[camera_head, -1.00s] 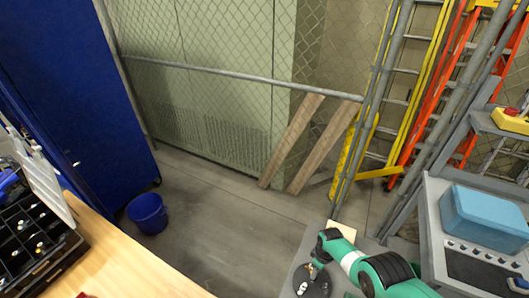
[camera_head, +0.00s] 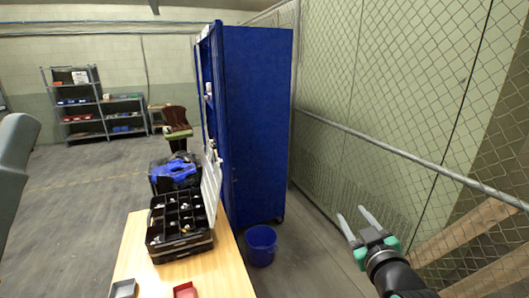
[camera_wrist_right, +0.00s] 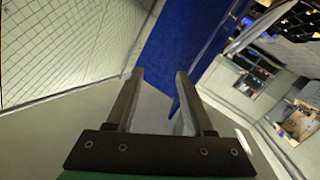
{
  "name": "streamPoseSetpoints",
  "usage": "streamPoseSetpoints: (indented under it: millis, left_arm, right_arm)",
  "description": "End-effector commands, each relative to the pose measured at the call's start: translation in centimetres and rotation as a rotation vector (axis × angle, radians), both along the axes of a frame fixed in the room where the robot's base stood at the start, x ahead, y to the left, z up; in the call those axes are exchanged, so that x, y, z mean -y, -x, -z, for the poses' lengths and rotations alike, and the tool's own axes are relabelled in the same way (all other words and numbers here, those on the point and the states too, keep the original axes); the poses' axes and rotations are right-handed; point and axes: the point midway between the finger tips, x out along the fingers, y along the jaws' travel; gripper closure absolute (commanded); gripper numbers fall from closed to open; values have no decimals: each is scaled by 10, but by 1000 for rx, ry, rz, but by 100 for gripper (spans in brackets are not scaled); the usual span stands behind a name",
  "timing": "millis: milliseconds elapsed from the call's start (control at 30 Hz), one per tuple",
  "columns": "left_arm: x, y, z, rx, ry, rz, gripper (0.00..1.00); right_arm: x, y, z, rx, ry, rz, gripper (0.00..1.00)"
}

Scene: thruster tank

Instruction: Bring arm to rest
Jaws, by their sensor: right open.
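My right gripper (camera_head: 357,224) is at the lower right of the head view, in front of the chain-link fence. Its two fingers are apart and point up and left, with nothing between them. In the right wrist view the same open fingers (camera_wrist_right: 160,85) show, with the floor and a blue surface beyond. A grey shape at the head view's left edge may be part of my left arm. My left gripper is not in view.
A wooden table (camera_head: 222,277) holds a black organizer case (camera_head: 180,248) and a red tray (camera_head: 186,290). Behind it stand a blue cabinet (camera_head: 258,120) and a blue bucket (camera_head: 261,246). The chain-link fence (camera_head: 400,90) runs along the right. Open floor lies at left.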

Motion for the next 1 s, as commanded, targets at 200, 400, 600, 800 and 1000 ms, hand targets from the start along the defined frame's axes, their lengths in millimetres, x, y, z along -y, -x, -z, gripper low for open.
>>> streamPoseSetpoints:
  millis: [200, 400, 600, 800, 1000]
  left_arm:
    - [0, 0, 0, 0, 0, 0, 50]
    - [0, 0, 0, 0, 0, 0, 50]
    - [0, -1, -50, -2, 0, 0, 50]
    - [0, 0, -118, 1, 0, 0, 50]
    - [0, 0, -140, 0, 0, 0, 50]
  right_arm:
    - [-38, 91, -165, 448, -124, -77, 48]
    - [-41, 202, -255, 786, -251, -145, 48]
    - [-38, 258, -333, 925, -424, -229, 48]
    - [-38, 257, -399, 923, -420, -226, 48]
    - [-38, 257, -421, 922, -419, -226, 48]
